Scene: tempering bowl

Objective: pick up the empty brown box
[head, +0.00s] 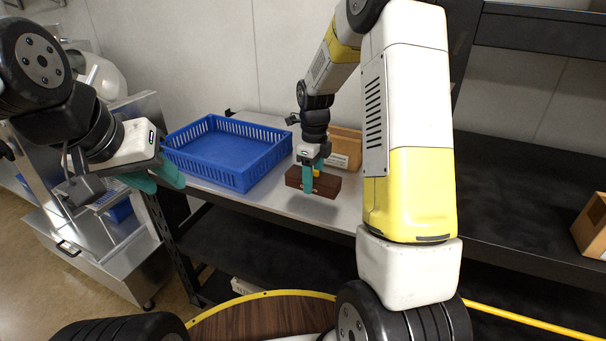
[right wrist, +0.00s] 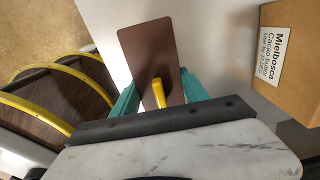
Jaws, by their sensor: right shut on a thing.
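The dark brown box (head: 328,184) is in my right gripper (head: 312,178), over the steel part of the counter. A shadow lies below it, so it seems held a little above the surface. In the right wrist view its flat brown face (right wrist: 148,45) sits between the two teal fingers (right wrist: 160,95). A small yellow piece (right wrist: 158,93) stands out at its face between the fingers. I cannot see inside the box. My left gripper (head: 158,177) hangs at the left, empty, its teal fingers apart, left of the blue crate.
An empty-looking blue crate (head: 247,180) stands left of the box. A cardboard box (head: 346,146), labelled cacao butter in the right wrist view (right wrist: 290,75), stands close behind. Another carton (head: 592,228) is at the far right. The dark counter (head: 510,190) between is clear.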

